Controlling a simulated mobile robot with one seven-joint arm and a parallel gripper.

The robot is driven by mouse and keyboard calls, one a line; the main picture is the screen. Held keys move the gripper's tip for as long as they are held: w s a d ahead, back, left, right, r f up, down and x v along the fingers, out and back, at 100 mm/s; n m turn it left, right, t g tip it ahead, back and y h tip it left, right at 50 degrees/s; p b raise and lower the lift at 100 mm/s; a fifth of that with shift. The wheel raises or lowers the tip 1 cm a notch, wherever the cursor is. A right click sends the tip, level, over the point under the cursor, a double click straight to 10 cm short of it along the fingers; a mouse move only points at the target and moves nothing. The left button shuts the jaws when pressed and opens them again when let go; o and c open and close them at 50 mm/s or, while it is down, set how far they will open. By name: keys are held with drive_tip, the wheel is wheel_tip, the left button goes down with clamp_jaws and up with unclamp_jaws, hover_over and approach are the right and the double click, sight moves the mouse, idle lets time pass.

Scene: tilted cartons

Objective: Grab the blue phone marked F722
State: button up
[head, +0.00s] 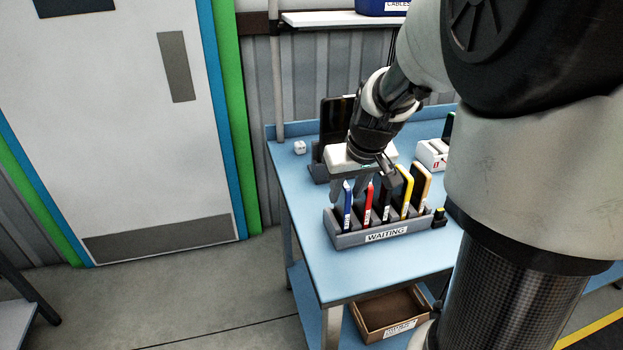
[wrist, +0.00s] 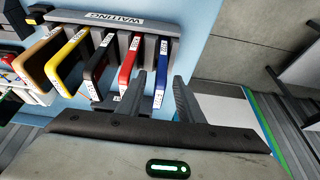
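The blue phone (head: 347,208) stands on edge at the left end of a grey rack (head: 348,240) labelled WAITING. It also shows in the wrist view (wrist: 161,75), with a small white label I cannot read. My gripper (head: 350,192) is above that end of the rack, pointing down. Its fingers (wrist: 160,85) are open, one on each side of the blue phone's upper end, with gaps showing on both sides in the wrist view. The finger on the red side lies between the blue phone and the red phone (wrist: 129,62).
Black (wrist: 99,60), yellow (wrist: 68,62) and orange-brown (wrist: 40,58) phones stand in the other slots. A small black-and-yellow item (head: 439,217) is at the rack's right end. A dark upright screen (head: 334,118) stands behind. The blue table (head: 300,215) is clear left of the rack.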

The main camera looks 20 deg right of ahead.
sight(342, 199)
drive_tip(key=b+x, duration=0.2)
drive_tip(key=x, duration=0.3)
drive_tip(key=shift+r, duration=0.1)
clamp_jaws()
drive_tip(key=shift+r, duration=0.15)
